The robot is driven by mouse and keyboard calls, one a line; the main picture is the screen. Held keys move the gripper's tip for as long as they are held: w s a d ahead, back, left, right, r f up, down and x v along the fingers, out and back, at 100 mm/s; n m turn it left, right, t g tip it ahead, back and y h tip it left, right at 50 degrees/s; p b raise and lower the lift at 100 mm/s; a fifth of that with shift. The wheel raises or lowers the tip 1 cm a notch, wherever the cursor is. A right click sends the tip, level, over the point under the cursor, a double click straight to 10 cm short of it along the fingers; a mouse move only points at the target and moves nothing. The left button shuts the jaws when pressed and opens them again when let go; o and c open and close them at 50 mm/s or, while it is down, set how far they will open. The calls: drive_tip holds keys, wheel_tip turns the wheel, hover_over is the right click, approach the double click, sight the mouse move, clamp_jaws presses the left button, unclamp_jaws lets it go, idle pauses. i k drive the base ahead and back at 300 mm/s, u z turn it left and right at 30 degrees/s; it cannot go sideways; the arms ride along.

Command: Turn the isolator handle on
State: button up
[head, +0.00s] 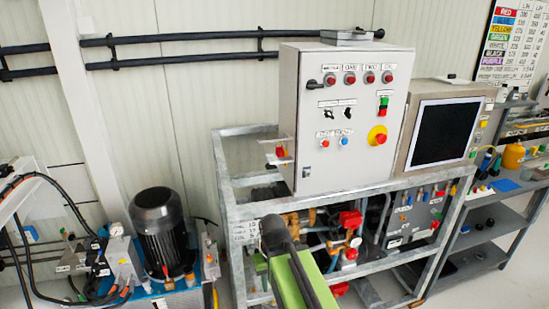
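A grey control cabinet (352,118) stands on a metal frame at the centre. A red knob on a yellow plate (377,136) sits at the lower right of its door. A small black handle (314,85) sits at the door's upper left. A red part (279,151) shows on the cabinet's left side. I cannot tell for certain which of these is the isolator handle, or its setting. My arm, green and black, reaches up from the bottom edge. Its dark end, my gripper (274,234), appears below the cabinet, apart from the door controls. Its fingers cannot be made out.
The galvanised frame (238,212) with pipes and red valves surrounds the area below the cabinet. A black motor (160,232) stands at left. A dark-screened monitor (445,133) is right of the cabinet, with a grey shelf (500,212) beyond. Space before the door looks clear.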

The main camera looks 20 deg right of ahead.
sight(279, 152)
drive_tip(key=z, duration=0.05)
drive_tip(key=k, duration=1.1)
drive_tip(key=u, duration=0.7)
drive_tip(key=i, duration=1.5)
drive_tip(key=u, duration=0.55)
